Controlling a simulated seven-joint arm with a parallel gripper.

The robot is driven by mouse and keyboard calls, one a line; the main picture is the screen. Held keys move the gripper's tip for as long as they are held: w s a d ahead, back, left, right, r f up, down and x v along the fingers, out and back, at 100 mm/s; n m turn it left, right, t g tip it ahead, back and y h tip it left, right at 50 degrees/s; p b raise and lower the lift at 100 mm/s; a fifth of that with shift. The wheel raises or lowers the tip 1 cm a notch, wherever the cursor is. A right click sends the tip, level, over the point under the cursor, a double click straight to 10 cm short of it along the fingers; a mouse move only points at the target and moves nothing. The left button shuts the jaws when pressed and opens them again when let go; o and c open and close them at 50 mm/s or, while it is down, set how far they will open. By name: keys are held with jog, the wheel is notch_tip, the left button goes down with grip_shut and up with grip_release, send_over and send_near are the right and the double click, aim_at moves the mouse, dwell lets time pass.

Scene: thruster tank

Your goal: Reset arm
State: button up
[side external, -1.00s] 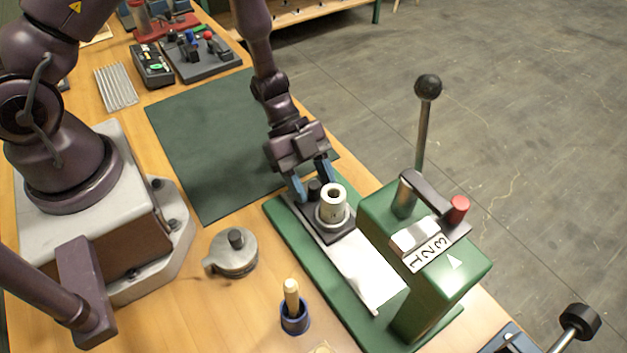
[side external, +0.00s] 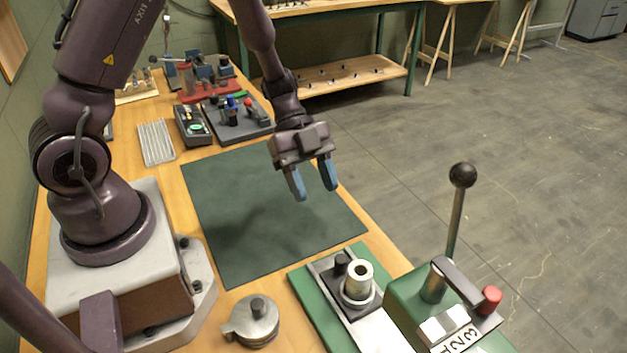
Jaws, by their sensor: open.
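My gripper (side external: 314,184) hangs above the dark green mat (side external: 235,250), near its right edge. Its two blue fingers point down, spread apart, with nothing between them. Below and to the right of it, a pale cylinder (side external: 358,280) with a hole in its top stands upright on the sliding carriage of the green machine (side external: 412,302). A black knob (side external: 341,263) stands beside the cylinder. The gripper is clear of both. The machine carries a tall ball-topped lever (side external: 459,205) and a crank with a red knob (side external: 491,298).
A round metal pot with a knob (side external: 253,321) sits on the wooden table at the front. A ribbed plate (side external: 155,142), a black box (side external: 192,126) and a switch panel (side external: 238,119) lie at the back. The green mat is bare.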

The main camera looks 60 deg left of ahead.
jog(key=shift+a, duration=0.1)
jog(key=w+a+n+t+y, duration=0.4)
jog(key=w+a+t+y, duration=0.1)
jog(key=w+a, duration=0.1)
jog(key=a+r+n+t+y, duration=0.1)
jog(key=a+r+n+y, duration=0.5)
jog(key=r+n+y, duration=0.15)
jog(key=s+d+r+n+h, duration=0.1)
jog(key=s+d+r+n, duration=0.2)
jog(key=s+r, duration=0.4)
jog(key=s+d+r+n+h, duration=0.2)
jog(key=s+d+r, duration=0.4)
jog(key=s, duration=0.4)
jog(key=shift+s+d+r+n, duration=0.2)
jog(key=shift+d+r+n, duration=0.1)
jog(key=shift+r+n, duration=0.35)
